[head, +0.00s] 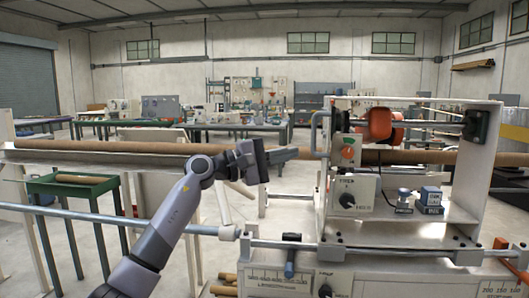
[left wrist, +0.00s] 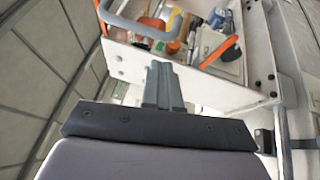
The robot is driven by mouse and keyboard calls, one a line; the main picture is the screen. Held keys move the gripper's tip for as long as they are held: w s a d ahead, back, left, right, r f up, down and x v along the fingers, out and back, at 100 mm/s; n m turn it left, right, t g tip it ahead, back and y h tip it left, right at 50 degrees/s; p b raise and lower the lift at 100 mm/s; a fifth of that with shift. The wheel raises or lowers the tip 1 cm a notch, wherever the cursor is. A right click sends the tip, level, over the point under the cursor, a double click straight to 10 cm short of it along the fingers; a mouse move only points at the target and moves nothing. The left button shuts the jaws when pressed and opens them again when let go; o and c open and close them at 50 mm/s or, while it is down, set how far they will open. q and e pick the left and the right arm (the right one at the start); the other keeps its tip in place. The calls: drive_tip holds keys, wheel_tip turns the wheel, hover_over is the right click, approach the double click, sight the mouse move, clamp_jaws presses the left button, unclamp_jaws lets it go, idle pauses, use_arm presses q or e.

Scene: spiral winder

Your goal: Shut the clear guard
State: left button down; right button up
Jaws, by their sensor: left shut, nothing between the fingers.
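The clear guard's see-through panel is hard to make out, so I cannot tell how far open it is. A grey bent handle (head: 314,133) stands at the left edge of the white winder housing (head: 412,241). In the left wrist view the handle (left wrist: 137,27) curves across the top, beyond my fingers. My left gripper (head: 296,153) is shut and empty, its fingertips pointing right, just left of the handle. In the left wrist view the closed fingers (left wrist: 165,72) appear apart from the handle. My right gripper is in neither view.
A long brown tube (head: 110,146) runs across to the winder. An orange roller (head: 379,122), a control box with a dial (head: 350,195) and a blue box (head: 430,198) sit in the housing. A steel rod (head: 110,216) crosses in front. A green table (head: 72,187) stands left.

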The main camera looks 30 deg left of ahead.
use_arm(q)
drive_tip(key=shift+w+d+r, duration=0.1)
drive_tip(key=shift+d+r, duration=0.1)
drive_tip(key=shift+d, duration=0.9)
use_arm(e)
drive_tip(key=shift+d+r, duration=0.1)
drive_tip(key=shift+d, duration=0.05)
use_arm(q)
drive_tip(key=shift+d, duration=0.1)
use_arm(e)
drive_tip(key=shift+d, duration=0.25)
